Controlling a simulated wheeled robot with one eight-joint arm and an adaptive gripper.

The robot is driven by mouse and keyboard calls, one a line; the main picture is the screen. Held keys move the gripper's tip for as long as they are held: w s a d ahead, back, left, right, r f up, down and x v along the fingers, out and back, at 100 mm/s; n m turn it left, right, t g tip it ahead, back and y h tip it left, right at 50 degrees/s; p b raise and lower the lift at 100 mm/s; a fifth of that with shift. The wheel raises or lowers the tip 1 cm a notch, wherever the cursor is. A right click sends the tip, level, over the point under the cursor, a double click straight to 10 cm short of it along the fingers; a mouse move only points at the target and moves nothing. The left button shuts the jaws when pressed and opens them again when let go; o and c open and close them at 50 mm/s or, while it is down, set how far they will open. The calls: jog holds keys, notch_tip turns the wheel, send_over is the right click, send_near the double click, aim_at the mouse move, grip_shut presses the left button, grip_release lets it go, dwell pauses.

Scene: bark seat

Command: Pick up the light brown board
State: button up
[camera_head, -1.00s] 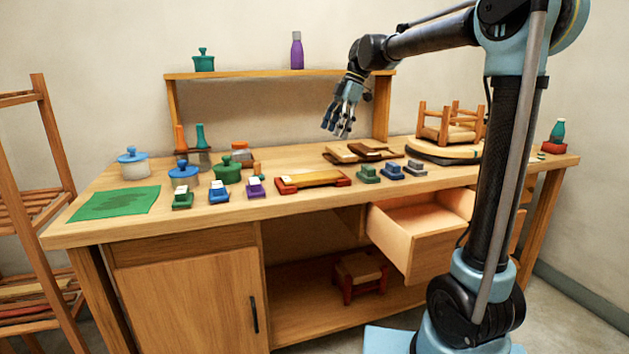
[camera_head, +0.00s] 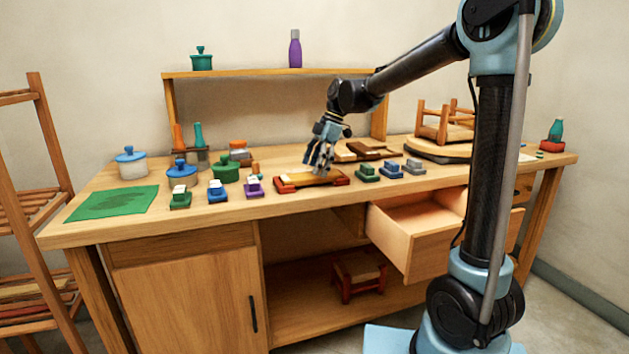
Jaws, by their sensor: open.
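A light brown board (camera_head: 300,180) lies across red end pieces (camera_head: 341,179) near the middle of the workbench top. Another light brown board (camera_head: 344,156) lies with dark brown boards (camera_head: 373,151) farther back to the right. My gripper (camera_head: 319,170) points down, open and empty. Its fingertips are over the board on the red pieces and hide part of its back edge; whether they touch it I cannot tell.
Small stamp-like blocks stand to the left (camera_head: 218,190) and right (camera_head: 391,169) of the board. A green pot (camera_head: 225,172) and jars stand behind left. An upturned stool (camera_head: 447,128) stands back right. A drawer (camera_head: 417,231) is open below the front edge.

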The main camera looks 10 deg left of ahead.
jog(key=shift+x, duration=1.05)
jog(key=c, duration=1.3)
jog(key=shift+o, duration=0.2)
